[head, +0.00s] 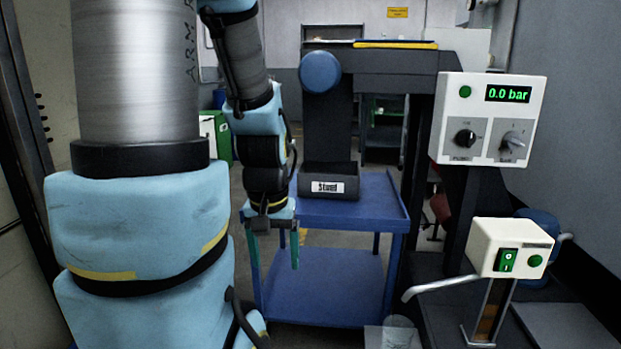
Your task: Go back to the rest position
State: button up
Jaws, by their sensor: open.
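My gripper (273,250) points downward near the middle of the head view, in front of the left side of a blue cart (355,213). Its two green fingers are apart and nothing shows between them. My arm, in light blue padding, comes down from the top of the picture to the gripper. A black bin labelled "Stand" (328,187) sits on the cart's top, just right of my gripper. No rest position is marked in the view.
At the right are a white control box (488,118) reading 0.0 bar and a smaller switch box (510,248) with a spout. A clear cup (398,333) stands below the spout. A dark frame (395,62) rises behind the cart. Floor shows left of the cart.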

notch_tip(320, 180, up, 20)
jog(key=p, duration=1.7)
jog(key=shift+p, duration=0.3)
